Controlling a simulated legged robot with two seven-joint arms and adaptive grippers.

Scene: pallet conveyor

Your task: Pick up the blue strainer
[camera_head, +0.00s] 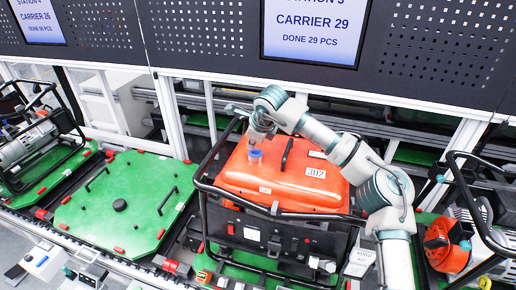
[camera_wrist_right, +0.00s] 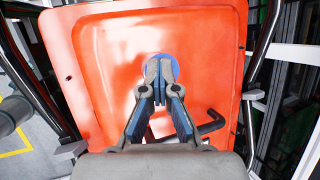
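The blue strainer (camera_head: 255,155) is a small round blue piece at the top of the red tank (camera_head: 290,180) of a black-framed generator. My right gripper (camera_head: 256,142) reaches down to it from above. In the right wrist view, the fingertips of this gripper (camera_wrist_right: 159,68) are close together over the strainer (camera_wrist_right: 173,62), whose blue rim shows around them. The gripper looks shut on it, though the fingers hide the exact contact. The strainer still sits at the tank's opening. My left gripper is not in view.
The generator's black tube frame (camera_head: 203,215) surrounds the tank, and a black handle (camera_head: 287,154) lies beside the strainer. An empty green pallet (camera_head: 135,200) is at left. More machines (camera_head: 25,145) stand at both sides. Dark perforated panels with screens (camera_head: 315,30) are behind.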

